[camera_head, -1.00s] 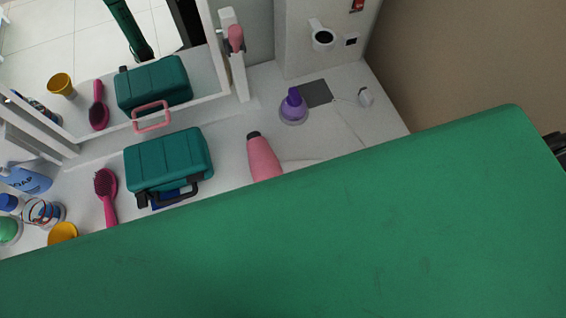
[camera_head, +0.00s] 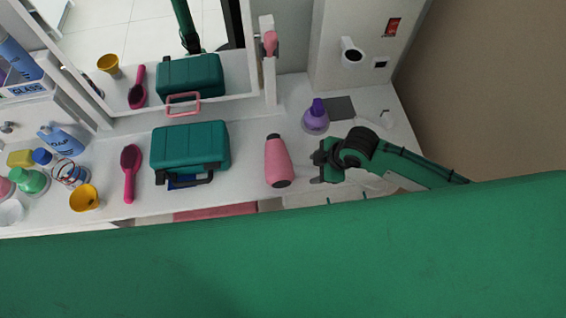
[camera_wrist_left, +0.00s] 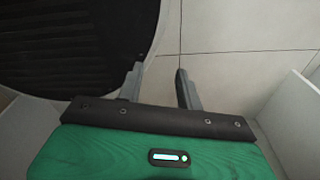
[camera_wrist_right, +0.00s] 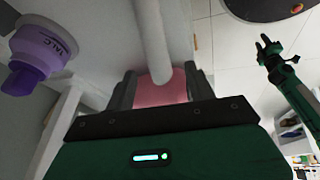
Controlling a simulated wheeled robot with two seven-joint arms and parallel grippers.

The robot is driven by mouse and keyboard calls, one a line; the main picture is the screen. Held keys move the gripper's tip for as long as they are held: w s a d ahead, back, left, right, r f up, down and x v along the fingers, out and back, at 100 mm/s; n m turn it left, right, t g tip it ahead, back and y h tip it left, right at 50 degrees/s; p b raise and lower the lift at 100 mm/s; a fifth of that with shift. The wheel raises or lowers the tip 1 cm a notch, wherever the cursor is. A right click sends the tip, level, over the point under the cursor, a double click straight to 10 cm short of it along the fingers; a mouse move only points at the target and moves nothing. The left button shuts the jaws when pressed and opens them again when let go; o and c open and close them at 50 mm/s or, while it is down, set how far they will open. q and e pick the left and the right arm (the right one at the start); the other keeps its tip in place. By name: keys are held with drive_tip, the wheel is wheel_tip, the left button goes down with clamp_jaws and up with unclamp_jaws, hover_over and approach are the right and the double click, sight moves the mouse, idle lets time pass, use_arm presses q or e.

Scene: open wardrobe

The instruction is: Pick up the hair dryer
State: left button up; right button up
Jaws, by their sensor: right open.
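The hair dryer (camera_head: 278,165) appears as a pink tapered barrel with a dark tip, on the white counter right of the teal case. My right gripper (camera_head: 316,168) is open just right of it, its fingers facing it with a small gap. In the right wrist view the pink body (camera_wrist_right: 160,93) shows between the fingers, partly behind a pale cylinder (camera_wrist_right: 152,42); contact cannot be told. My left gripper (camera_wrist_left: 160,72) is open and empty over floor tiles; it is outside the head view.
The teal case (camera_head: 190,148), a pink hairbrush (camera_head: 130,172) and a yellow cup (camera_head: 85,197) stand to the left. A purple bottle (camera_head: 316,118) stands behind my right gripper. A mirror (camera_head: 130,85) rises at the back. Bare counter lies between case and dryer.

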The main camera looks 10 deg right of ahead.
sight(310, 171)
drive_tip(key=shift+w+a+f, duration=0.1)
drive_tip(key=shift+f, duration=0.15)
drive_tip(key=x, duration=0.2)
drive_tip(key=p+x, duration=0.1)
drive_tip(key=x, duration=0.1)
drive_tip(key=shift+w+d+p, duration=0.1)
drive_tip(key=shift+d+p, duration=0.15)
drive_tip(key=shift+p, duration=0.05)
drive_tip(key=shift+a+f, duration=0.1)
drive_tip(key=shift+f, duration=0.35)
use_arm(q)
drive_tip(key=shift+s+d+r, duration=0.15)
drive_tip(key=shift+s+r, duration=0.25)
drive_tip(key=shift+r, duration=0.4)
use_arm(e)
drive_tip(key=shift+w, duration=0.1)
clamp_jaws()
